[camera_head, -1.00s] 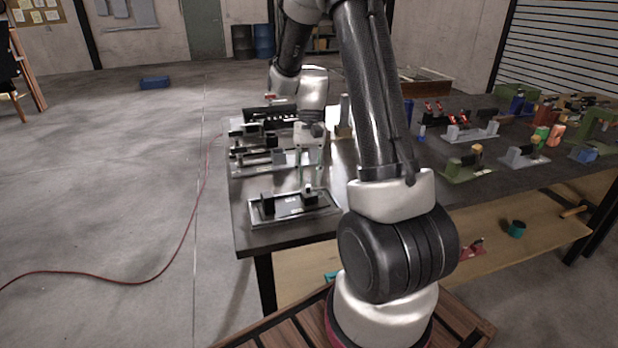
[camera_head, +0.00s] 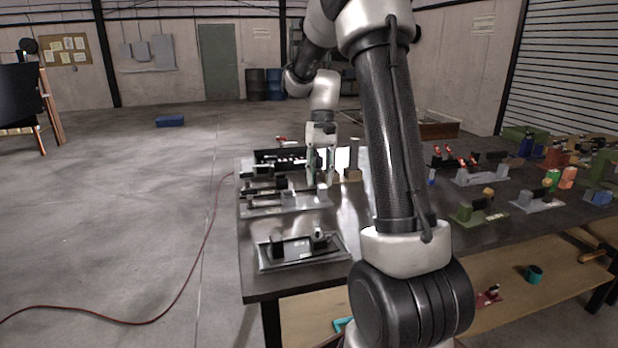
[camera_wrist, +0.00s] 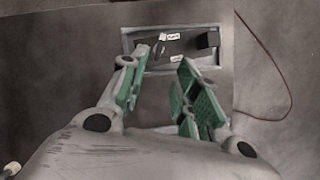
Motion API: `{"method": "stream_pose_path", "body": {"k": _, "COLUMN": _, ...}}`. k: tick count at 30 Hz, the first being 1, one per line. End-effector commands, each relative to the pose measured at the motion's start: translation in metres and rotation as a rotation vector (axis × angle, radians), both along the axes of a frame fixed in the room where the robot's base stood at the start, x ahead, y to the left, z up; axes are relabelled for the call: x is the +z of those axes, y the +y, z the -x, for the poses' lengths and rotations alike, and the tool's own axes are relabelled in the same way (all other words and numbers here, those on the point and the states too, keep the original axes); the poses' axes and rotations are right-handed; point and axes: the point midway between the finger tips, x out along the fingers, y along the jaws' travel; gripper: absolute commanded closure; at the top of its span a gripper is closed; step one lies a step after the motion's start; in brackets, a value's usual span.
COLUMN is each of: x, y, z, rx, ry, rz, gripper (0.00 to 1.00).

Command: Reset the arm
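My gripper (camera_head: 321,166) hangs from my arm above the dark worktable (camera_head: 282,285), over its left part in the head view. In the wrist view the two green-padded fingers of my gripper (camera_wrist: 159,92) stand apart with nothing between them. Beyond the fingertips lies a fixture tray (camera_wrist: 210,60) with a light rim, a black block and small white labels. The same tray seems to be the front one (camera_head: 300,262) in the head view. The gripper is apart from it.
More fixtures (camera_head: 285,203) stand behind the front tray, close to my gripper. Green and grey fixtures (camera_head: 480,208) fill the table's right side. A red cable (camera_head: 185,275) runs along the floor at left. The floor there is mostly open.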

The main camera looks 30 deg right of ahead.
Motion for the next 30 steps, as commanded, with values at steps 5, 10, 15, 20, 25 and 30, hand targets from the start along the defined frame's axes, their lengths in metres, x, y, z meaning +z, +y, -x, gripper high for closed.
{"method": "stream_pose_path", "body": {"k": 5, "x": 0.000, "y": 0.000, "z": 0.000, "rx": 0.000, "ry": 0.000, "rz": 0.000, "gripper": 0.69}}
{"method": "stream_pose_path", "body": {"k": 10, "x": -0.011, "y": -0.004, "z": -0.002, "rx": 0.072, "ry": -0.045, "rz": -0.002, "gripper": 0.69}}
{"method": "stream_pose_path", "body": {"k": 15, "x": -0.012, "y": 0.000, "z": 0.040, "rx": 0.206, "ry": -0.121, "rz": 0.026, "gripper": 0.69}}
{"method": "stream_pose_path", "body": {"k": 20, "x": 0.013, "y": 0.013, "z": 0.082, "rx": 0.331, "ry": -0.241, "rz": 0.075, "gripper": 0.69}}
{"method": "stream_pose_path", "body": {"k": 25, "x": 0.037, "y": 0.029, "z": 0.133, "rx": 0.459, "ry": -0.394, "rz": 0.139, "gripper": 0.69}}
{"method": "stream_pose_path", "body": {"k": 30, "x": 0.052, "y": 0.044, "z": 0.179, "rx": 0.548, "ry": -0.544, "rz": 0.197, "gripper": 0.69}}
